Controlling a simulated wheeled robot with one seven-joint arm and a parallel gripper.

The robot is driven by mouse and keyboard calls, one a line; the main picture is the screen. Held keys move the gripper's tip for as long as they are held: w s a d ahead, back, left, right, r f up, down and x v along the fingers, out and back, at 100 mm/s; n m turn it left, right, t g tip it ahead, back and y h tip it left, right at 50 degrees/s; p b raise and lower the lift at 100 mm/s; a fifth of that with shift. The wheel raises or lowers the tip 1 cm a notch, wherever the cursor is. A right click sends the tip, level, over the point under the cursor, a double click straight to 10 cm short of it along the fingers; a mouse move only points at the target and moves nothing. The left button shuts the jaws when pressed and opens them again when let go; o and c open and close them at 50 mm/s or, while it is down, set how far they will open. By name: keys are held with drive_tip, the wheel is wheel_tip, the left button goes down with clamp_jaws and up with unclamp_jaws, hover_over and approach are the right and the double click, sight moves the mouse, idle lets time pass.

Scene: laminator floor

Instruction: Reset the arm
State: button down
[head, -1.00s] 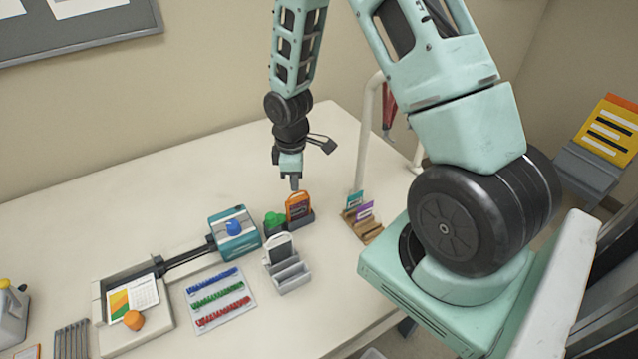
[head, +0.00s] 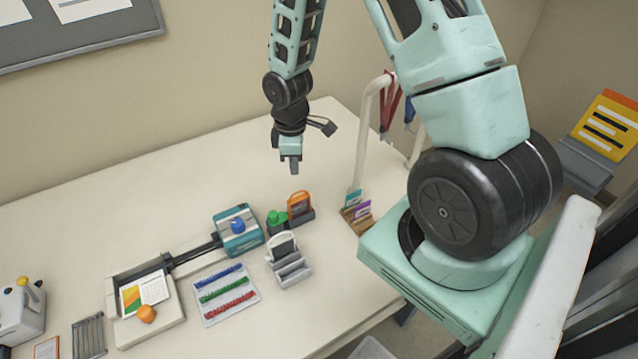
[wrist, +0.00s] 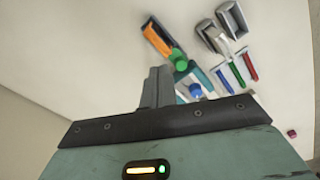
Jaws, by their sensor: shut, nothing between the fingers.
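My gripper (head: 292,166) hangs above the back part of the white table (head: 190,160), pointing down, with its fingers together and nothing held. In the head view it is above and slightly left of an orange tag-like item (head: 299,204) in a dark holder. The closed fingers also show in the wrist view (wrist: 158,88), with the orange item (wrist: 158,40) and a green knob (wrist: 179,60) beyond them, apart from the fingers.
A teal block with a blue knob (head: 238,232), a grey holder (head: 288,262), a tray of coloured strips (head: 225,295) and a paper trimmer (head: 165,325) stand on the table. A white rail with hanging lanyards (head: 370,130) rises behind. The table's back left is clear.

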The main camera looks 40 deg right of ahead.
idle(0.3)
drive_tip(key=s+a+r+b, duration=0.2)
drive_tip(key=s+a+b, duration=0.1)
drive_tip(key=a, duration=0.5)
drive_tip(key=s+a+r+b, duration=0.3)
drive_tip(key=a+b, duration=0.1)
drive_tip(key=a, duration=0.4)
drive_tip(key=s+a+r+m+b, duration=0.1)
drive_tip(key=s+a+b, duration=0.4)
drive_tip(key=s, duration=1)
drive_tip(key=a+r, duration=0.1)
drive_tip(key=a, duration=0.1)
drive_tip(key=shift+s+a+y, duration=0.2)
drive_tip(key=shift+a+y, duration=0.1)
drive_tip(key=shift+a, duration=0.1)
